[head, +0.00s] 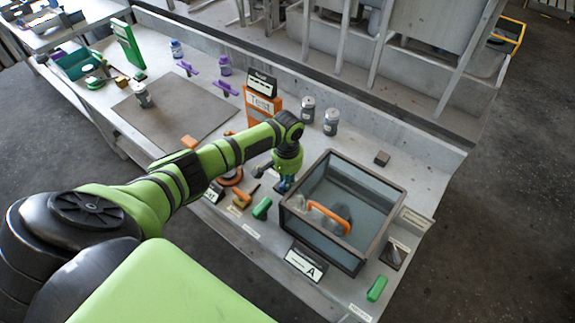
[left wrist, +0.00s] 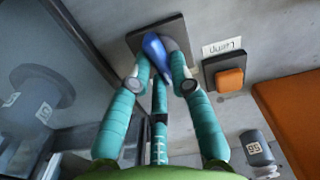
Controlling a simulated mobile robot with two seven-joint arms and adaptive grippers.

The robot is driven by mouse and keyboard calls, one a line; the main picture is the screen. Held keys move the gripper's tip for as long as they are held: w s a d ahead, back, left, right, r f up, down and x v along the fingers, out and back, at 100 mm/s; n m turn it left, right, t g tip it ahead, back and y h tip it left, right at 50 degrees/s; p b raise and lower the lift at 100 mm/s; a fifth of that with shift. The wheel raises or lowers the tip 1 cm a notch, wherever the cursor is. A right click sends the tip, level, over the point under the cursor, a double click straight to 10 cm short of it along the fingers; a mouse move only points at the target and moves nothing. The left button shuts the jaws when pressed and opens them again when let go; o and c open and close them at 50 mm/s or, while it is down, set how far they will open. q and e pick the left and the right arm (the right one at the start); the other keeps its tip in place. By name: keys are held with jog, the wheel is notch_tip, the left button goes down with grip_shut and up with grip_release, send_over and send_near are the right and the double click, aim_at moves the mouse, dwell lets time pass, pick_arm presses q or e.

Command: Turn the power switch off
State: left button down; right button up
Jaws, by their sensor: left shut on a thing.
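A switch with a blue lever (left wrist: 156,48) stands on a dark square plate (left wrist: 176,32) in the left wrist view. I take it for the power switch, but I see no readable label on it. My left gripper (left wrist: 160,72) has its teal fingers closed around the lever; the fingers hide part of it. In the head view my left gripper (head: 286,184) points down at the bench, just left of the glass-walled box, and hides most of the switch. The lever's exact position is hard to tell. My right gripper is not in view.
The dark-framed glass box (head: 372,180) stands close beside my left gripper. An orange button (left wrist: 230,80) labelled "Lamp" sits near the switch. An orange "Test" sign (head: 262,106) stands behind my arm. Grey bottles (head: 331,122) are farther back. A green handle (head: 262,208) lies in front.

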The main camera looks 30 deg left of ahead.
pick_arm(q)
jog(key=n+p, duration=0.2)
jog(key=n, duration=0.1)
jog(key=shift+w+r, duration=0.1)
jog(key=shift+r, duration=0.1)
jog(key=shift+a+f+n+p, duration=0.15)
jog(key=shift+n+p, duration=0.25)
jog(key=shift+n, duration=0.3)
jog(key=c, duration=1.1)
grip_release()
notch_tip(320, 180, up, 12)
